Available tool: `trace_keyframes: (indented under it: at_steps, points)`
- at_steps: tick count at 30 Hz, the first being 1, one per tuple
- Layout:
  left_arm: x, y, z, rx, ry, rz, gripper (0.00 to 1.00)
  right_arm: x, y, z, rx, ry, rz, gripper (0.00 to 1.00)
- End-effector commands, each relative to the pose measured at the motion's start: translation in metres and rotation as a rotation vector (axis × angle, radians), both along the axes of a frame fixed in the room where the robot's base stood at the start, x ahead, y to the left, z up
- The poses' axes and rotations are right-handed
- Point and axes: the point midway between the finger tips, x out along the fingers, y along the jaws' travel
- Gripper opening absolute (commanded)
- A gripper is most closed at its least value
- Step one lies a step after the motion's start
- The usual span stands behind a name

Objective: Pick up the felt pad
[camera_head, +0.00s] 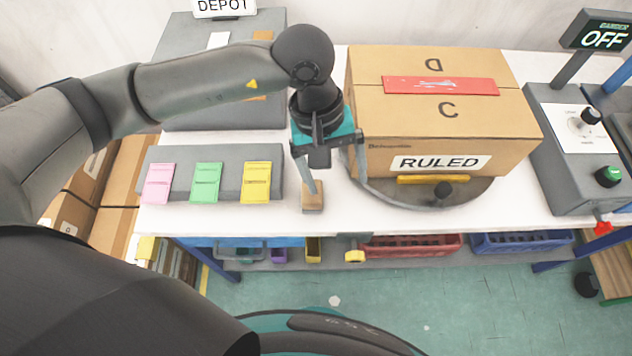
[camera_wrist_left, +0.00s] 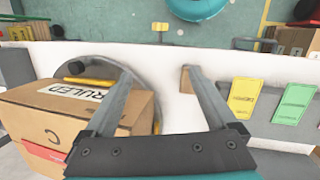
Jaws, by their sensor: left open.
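A small tan block-like piece (camera_head: 312,197), which looks like the felt pad, lies on the white table near its front edge. In the left wrist view the pad (camera_wrist_left: 186,80) shows at the tip of one finger, partly hidden by it. My left gripper (camera_head: 338,184) is open and points down, with one fingertip over or at the pad and the other to its right. I cannot tell whether the finger touches it. In the left wrist view the gap between the fingertips (camera_wrist_left: 160,72) is empty. My right gripper is not in view.
A cardboard box marked RULED (camera_head: 440,130) stands on a round turntable (camera_head: 470,194) close right of the gripper. A grey holder (camera_head: 228,185) with pink, green and yellow cards is to the left. A control panel (camera_head: 575,150) stands at the right. White table shows around the pad.

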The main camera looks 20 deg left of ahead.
Motion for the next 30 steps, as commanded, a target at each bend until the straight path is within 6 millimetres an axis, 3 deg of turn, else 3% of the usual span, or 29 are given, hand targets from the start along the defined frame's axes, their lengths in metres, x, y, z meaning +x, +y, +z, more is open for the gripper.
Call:
trace_keyframes:
  at_steps: [3,7,11,21,30]
  points:
    - [0.015,0.038,0.001,0.163,-0.077,-0.072,0.91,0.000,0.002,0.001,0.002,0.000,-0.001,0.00]
    - [0.022,0.056,0.001,0.241,-0.105,-0.102,0.91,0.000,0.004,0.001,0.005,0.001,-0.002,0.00]
    - [0.021,0.058,-0.016,0.250,-0.102,-0.106,0.91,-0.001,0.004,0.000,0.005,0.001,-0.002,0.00]
    - [0.021,0.056,-0.084,0.247,-0.103,-0.104,0.91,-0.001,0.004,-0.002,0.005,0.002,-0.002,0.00]
    - [0.022,0.055,-0.106,0.246,-0.104,-0.104,0.91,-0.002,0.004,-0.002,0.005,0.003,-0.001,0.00]
